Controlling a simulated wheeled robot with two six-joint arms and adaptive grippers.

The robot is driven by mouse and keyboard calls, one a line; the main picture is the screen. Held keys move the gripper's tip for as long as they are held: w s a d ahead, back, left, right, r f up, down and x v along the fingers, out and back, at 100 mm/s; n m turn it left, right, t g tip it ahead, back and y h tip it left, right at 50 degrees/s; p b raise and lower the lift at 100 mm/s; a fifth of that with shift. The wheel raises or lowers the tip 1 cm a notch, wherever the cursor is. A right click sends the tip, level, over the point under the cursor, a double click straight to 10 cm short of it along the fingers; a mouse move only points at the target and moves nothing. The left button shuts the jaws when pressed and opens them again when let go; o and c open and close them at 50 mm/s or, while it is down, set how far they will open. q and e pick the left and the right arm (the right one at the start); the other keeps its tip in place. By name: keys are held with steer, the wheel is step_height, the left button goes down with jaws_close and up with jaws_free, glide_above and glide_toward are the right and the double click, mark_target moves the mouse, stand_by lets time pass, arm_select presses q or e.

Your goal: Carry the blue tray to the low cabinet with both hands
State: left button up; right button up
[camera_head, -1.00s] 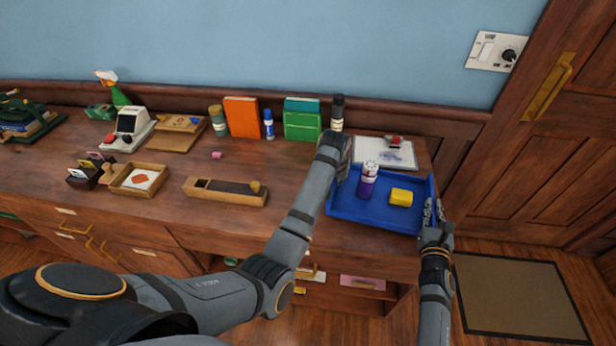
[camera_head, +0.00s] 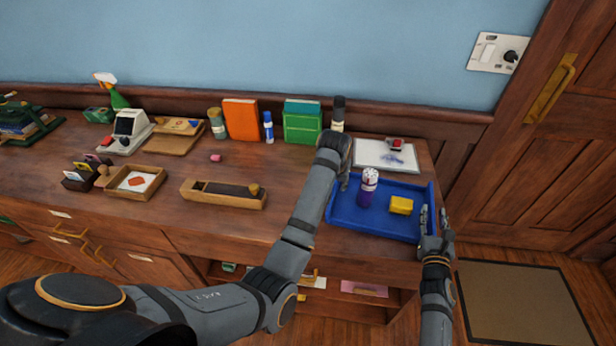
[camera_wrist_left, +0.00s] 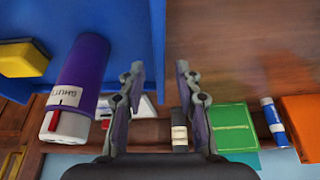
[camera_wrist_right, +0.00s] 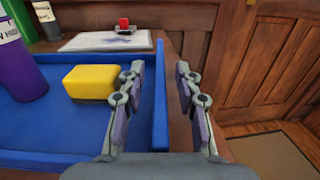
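The blue tray (camera_head: 375,224) lies on the right end of the wooden desk. A purple bottle with a white top (camera_head: 368,189) stands in it, beside a yellow block (camera_head: 401,205). My left gripper (camera_head: 344,184) is at the tray's left side, partly hidden by its wrist in the head view. In the left wrist view its open fingers (camera_wrist_left: 160,78) straddle the tray's side wall. My right gripper (camera_head: 434,218) is at the tray's right side. In the right wrist view its open fingers (camera_wrist_right: 160,80) are either side of the right wall, with gaps showing. The low cabinet is not clearly identifiable.
A white pad (camera_head: 384,154) with a red-topped item lies behind the tray. A dark bottle (camera_head: 338,115), green box (camera_head: 303,121) and orange book (camera_head: 241,119) stand along the back. A door and floor mat (camera_head: 525,305) are right.

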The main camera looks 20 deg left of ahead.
arm_select(q)
steer(key=v, duration=0.8)
steer(key=shift+r, duration=0.2)
arm_select(e)
steer(key=s+d, duration=0.1)
steer(key=s, duration=1.1)
steer(key=shift+d, duration=0.25)
arm_select(q)
steer(key=shift+s, duration=0.15)
